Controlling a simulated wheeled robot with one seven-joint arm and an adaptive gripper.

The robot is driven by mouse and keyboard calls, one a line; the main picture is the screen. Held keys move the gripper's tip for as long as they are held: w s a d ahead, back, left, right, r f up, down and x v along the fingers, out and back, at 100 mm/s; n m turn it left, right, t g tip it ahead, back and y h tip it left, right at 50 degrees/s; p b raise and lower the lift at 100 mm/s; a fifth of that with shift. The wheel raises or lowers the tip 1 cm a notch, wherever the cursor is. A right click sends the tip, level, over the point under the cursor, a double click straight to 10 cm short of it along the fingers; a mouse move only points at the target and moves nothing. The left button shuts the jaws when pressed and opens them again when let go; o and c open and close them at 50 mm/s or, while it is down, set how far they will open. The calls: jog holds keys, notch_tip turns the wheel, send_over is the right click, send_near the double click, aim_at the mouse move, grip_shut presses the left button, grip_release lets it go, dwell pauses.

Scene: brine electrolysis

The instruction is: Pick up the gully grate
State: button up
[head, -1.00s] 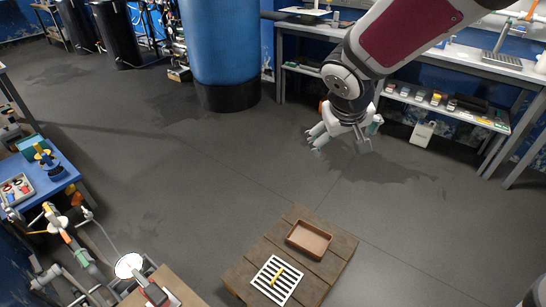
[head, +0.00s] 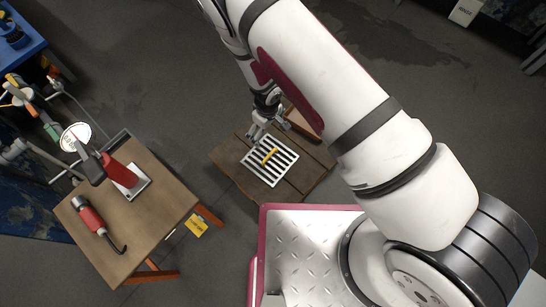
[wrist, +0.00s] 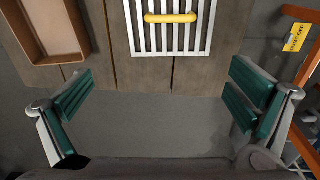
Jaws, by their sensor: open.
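The gully grate (head: 269,161) is a white slatted square with a yellow handle across its middle. It lies flat on a low wooden platform (head: 312,185). In the wrist view the grate (wrist: 170,40) is at the top centre, with its yellow handle (wrist: 171,17) near the upper edge. My gripper (head: 266,128) is above the platform at the grate's far edge in the head view. In the wrist view my gripper (wrist: 158,98) has its green-padded fingers spread wide with nothing between them. The grate lies beyond the fingers, not between them.
A brown tray (wrist: 50,28) sits on the platform beside the grate; my arm partly covers it in the head view. A wooden table (head: 150,215) with a red-handled tool (head: 92,217) stands to the left. A yellow tag (head: 196,225) hangs by its leg.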

jog(key=b, duration=0.1)
send_over(270, 154)
notch_tip(270, 154, down, 5)
jog(key=shift+g, duration=0.4)
notch_tip(270, 154, down, 7)
jog(key=b, duration=0.3)
jog(key=shift+s+a+r, duration=0.1)
jog(key=shift+r, duration=0.1)
jog(key=shift+f+b, duration=2.15)
jog(key=shift+f, duration=1)
jog(key=shift+r, duration=0.1)
jog(key=c, duration=1.7)
jog(key=shift+r, duration=0.15)
